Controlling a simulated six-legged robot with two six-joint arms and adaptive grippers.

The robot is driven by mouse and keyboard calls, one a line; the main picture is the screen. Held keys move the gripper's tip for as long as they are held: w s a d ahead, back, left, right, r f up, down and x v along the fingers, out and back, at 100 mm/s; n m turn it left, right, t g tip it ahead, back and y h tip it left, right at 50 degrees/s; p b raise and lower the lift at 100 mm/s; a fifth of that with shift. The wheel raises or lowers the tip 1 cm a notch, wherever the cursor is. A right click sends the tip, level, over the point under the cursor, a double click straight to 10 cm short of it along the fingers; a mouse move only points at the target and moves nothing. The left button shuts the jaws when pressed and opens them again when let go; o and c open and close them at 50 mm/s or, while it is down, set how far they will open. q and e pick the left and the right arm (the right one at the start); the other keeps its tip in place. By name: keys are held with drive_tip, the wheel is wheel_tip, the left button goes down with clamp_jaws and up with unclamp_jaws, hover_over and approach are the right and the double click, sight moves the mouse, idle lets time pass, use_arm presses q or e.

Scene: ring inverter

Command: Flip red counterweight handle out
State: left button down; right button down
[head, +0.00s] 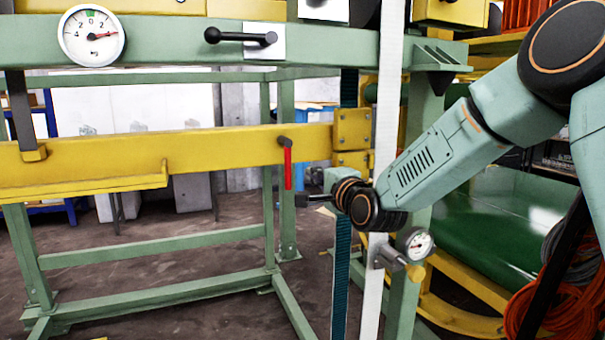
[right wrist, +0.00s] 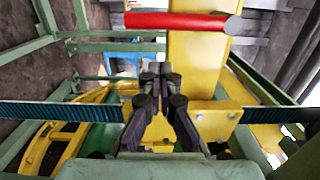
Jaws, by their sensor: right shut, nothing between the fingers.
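The red counterweight handle (head: 288,168) hangs straight down from a dark pivot on the yellow beam (head: 225,147), near the beam's right end. In the right wrist view the red handle (right wrist: 180,21) lies across the top, in front of the yellow beam (right wrist: 197,70). My right gripper (head: 303,200) is just right of and a little below the handle's lower end, apart from it. In the right wrist view its dark fingers (right wrist: 155,75) are together and empty, with the handle beyond their tips. My left gripper is in neither view.
A round dial gauge (head: 92,35) and a black lever (head: 240,37) sit on the green upper rail (head: 170,52). A white vertical strap (head: 386,110) and a small gauge with a valve (head: 414,243) are close to my right wrist. Open space lies below the beam.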

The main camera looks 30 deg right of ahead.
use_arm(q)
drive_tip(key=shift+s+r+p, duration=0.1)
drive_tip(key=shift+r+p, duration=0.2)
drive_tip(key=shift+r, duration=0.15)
use_arm(e)
drive_tip(key=a, duration=0.3)
drive_tip(key=shift+w+r, duration=0.1)
drive_tip(key=shift+w, duration=0.1)
drive_tip(key=shift+w+d, duration=0.15)
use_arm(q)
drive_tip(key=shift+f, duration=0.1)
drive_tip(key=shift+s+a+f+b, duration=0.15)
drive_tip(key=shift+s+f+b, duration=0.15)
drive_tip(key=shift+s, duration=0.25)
use_arm(e)
drive_tip(key=shift+a+m, duration=0.25)
drive_tip(key=shift+m, duration=0.05)
